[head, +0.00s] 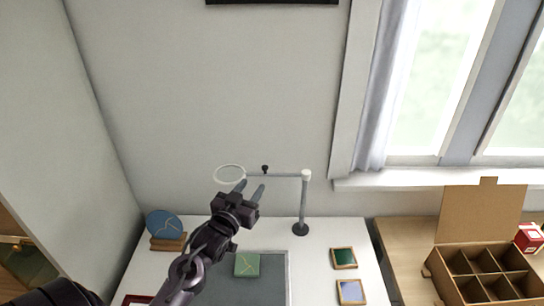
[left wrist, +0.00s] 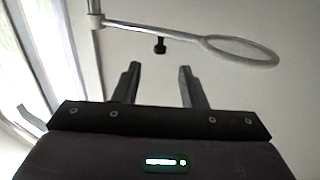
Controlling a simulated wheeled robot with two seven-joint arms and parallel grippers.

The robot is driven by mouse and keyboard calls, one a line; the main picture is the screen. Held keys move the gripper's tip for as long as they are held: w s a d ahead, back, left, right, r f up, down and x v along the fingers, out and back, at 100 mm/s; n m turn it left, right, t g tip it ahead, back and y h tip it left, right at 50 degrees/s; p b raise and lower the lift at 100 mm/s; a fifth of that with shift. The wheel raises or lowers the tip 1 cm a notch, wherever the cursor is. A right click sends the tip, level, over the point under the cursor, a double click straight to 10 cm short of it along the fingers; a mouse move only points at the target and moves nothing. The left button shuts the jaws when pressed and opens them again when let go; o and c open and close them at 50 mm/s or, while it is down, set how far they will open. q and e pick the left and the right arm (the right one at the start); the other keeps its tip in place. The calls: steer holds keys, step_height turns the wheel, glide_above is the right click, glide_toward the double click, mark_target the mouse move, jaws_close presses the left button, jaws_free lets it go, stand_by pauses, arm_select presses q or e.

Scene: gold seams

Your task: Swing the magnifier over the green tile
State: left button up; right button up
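The magnifier has a pale ring (head: 230,174) on a thin horizontal arm with a dark knob (head: 265,169), joined to a grey post (head: 304,205) on the white table. In the left wrist view its ring (left wrist: 240,50) is at the upper right and the knob (left wrist: 160,46) lies beyond the gap between my fingertips. My left gripper (head: 250,188) is open and empty, just below the magnifier's arm, apparently not touching it. A dark green framed tile (head: 344,257) lies right of the post. A light green square with gold lines (head: 247,265) lies on the grey mat. My right gripper is out of view.
The grey mat (head: 270,285) lies mid-table. A blue disc (head: 164,224) on a wooden stand is at the left. A bluish framed tile (head: 351,291) lies in front of the dark green one. An open divided box (head: 480,275) stands on the wooden surface at the right.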

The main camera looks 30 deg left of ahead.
mark_target(264, 169)
arm_select(q)
steer(key=w, duration=0.2)
steer(key=w+p, duration=0.1)
steer(key=w, duration=0.1)
steer(key=w+a+p, duration=0.1)
steer(key=w, duration=0.2)
steer(key=shift+a+r, duration=0.1)
steer(key=shift+r, duration=0.15)
steer(key=shift+w, duration=0.25)
steer(key=shift+c, duration=1.2)
jaws_close()
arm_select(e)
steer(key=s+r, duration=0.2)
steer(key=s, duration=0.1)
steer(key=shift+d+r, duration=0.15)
